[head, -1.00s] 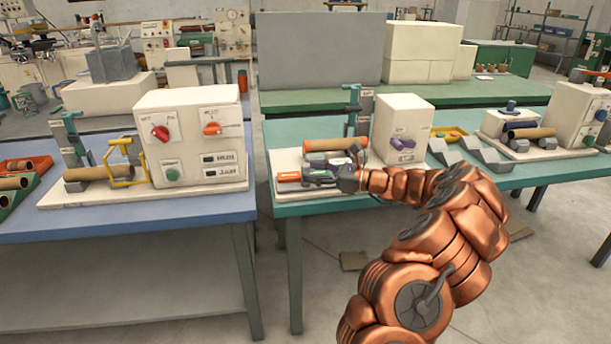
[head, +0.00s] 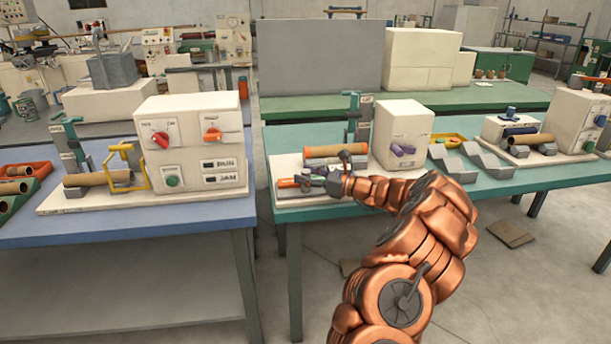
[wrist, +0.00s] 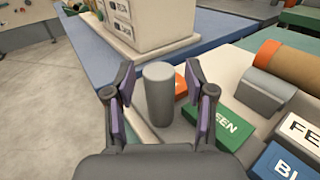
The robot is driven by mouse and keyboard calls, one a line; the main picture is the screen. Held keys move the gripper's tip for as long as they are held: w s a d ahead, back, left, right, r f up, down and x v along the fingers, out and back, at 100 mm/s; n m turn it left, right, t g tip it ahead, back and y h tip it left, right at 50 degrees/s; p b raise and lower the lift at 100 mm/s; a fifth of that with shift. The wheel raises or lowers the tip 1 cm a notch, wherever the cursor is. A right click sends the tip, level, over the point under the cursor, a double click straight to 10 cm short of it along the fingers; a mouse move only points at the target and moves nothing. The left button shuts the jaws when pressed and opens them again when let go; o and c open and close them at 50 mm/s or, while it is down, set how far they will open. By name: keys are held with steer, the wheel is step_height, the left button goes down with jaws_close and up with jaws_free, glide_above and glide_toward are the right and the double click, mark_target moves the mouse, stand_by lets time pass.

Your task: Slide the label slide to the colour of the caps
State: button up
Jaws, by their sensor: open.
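My gripper (wrist: 160,84) is open, its purple-padded fingers on either side of an upright grey cylindrical post (wrist: 160,92), with gaps visible. Beside the post is a green block reading "EEN" (wrist: 224,128), its first letters hidden. An orange block (wrist: 183,82) shows behind the post. A blue block reading "BL" (wrist: 285,163) is cut off at lower right. In the head view my gripper (head: 312,183) is over the front left of the middle machine. A brown tube (head: 334,150) lies behind it; its orange end cap (wrist: 266,48) shows in the wrist view.
A white block lettered "FE" (wrist: 304,130) and a grey cradle (wrist: 267,92) lie right of the labels. The middle machine's white cabinet (head: 403,130) stands to the right. The left blue table (head: 120,217) is separated by a gap.

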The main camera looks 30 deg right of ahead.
jaws_close()
stand_by(0.5)
steer(key=shift+a, duration=0.1)
